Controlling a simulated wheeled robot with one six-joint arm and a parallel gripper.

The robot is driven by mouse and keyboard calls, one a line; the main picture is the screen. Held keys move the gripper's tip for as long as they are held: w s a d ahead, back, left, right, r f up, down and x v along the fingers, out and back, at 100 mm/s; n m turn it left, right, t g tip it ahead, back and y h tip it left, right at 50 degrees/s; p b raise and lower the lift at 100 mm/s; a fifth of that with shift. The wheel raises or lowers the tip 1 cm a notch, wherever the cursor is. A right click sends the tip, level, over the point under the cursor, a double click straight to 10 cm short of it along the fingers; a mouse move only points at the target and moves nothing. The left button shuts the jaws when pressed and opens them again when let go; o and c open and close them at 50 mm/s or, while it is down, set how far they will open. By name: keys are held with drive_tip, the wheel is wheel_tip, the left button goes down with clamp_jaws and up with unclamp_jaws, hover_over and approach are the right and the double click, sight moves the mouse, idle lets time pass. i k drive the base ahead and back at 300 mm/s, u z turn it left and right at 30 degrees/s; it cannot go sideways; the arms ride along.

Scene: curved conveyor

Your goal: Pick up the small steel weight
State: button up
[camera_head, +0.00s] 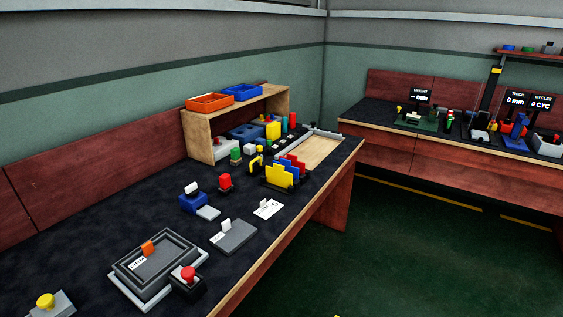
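I cannot single out a small steel weight with certainty in the head view. Several small grey or pale items stand on the dark bench (75,228), too small to identify surely. One is a pale block (250,149) near the wooden shelf. My gripper is not in view.
A grey tray device (190,244), a red-button box (187,283) and yellow, red and blue upright dividers (281,176) occupy the bench. The wooden shelf (200,122) holds orange (209,103) and blue trays (242,92). The green floor (400,255) is open at right.

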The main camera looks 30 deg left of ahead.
sight(255, 170)
drive_tip(key=z, duration=0.1)
drive_tip(key=i, duration=1.65)
drive_tip(key=u, duration=0.55)
drive_tip(key=i, duration=0.9)
drive_tip(key=u, duration=1.5)
drive_tip(key=i, duration=0.75)
drive_tip(key=u, duration=0.7)
